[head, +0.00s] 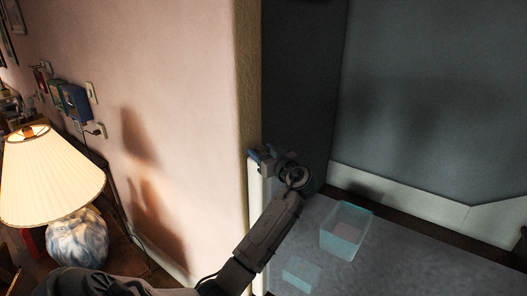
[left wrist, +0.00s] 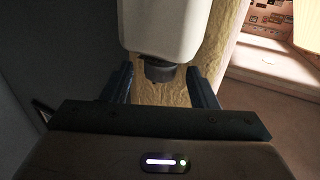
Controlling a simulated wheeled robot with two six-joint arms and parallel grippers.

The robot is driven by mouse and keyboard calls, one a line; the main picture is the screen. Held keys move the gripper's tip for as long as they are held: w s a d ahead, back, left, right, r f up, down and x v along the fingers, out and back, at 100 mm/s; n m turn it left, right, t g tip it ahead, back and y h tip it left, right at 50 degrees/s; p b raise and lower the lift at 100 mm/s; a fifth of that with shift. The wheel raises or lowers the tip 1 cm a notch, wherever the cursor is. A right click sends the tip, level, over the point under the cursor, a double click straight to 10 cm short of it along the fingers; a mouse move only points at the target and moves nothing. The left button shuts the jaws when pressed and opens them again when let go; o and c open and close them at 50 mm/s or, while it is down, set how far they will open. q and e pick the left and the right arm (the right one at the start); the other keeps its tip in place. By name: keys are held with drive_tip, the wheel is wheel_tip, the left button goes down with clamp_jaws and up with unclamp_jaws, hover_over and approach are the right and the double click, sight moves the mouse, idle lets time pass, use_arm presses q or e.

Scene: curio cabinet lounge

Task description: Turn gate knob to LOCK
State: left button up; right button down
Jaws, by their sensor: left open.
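A white gate post (head: 257,215) stands against the wall's corner in the head view. In the left wrist view the white gate part (left wrist: 165,25) comes down from the top, with a dark round knob (left wrist: 160,73) at its end. My left gripper (head: 262,154) is at the top of the gate post. Its two dark fingers are apart, one on each side of the knob in the left wrist view, with gaps visible. The knob is hidden by the gripper in the head view. No LOCK marking can be read. My right gripper is out of view.
A lamp with a pleated shade (head: 50,175) stands on a table at the left. A yellowish wall corner (head: 247,80) rises directly behind the gate. Two translucent bluish boxes, one larger (head: 346,230) and one smaller (head: 301,273), are on the grey carpet at the right.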

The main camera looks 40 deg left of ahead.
use_arm(q)
drive_tip(key=c, duration=1)
drive_tip(key=shift+o, duration=0.2)
drive_tip(key=shift+f, duration=0.1)
drive_tip(key=shift+s+m+t+h+b, duration=0.15)
drive_tip(key=shift+m+t+h+b, duration=0.15)
drive_tip(key=shift+m+t+b, duration=0.3)
drive_tip(key=m+t, duration=0.1)
drive_tip(key=t+h+b, duration=0.1)
drive_tip(key=t, duration=0.1)
drive_tip(key=shift+s+a+m+b, duration=0.2)
drive_tip(key=shift+m+b, duration=0.1)
drive_tip(key=shift+m, duration=0.1)
drive_tip(key=shift+s+a+m+t+h+b, duration=0.15)
drive_tip(key=shift+m+t+h+b, duration=0.35)
drive_tip(key=shift+m+t+h, duration=0.7)
drive_tip(key=shift+s+a+m+t+h+b, duration=0.15)
drive_tip(key=shift+m+t+h+b, duration=0.35)
drive_tip(key=shift+m+t+h, duration=0.7)
drive_tip(key=shift+t, duration=0.3)
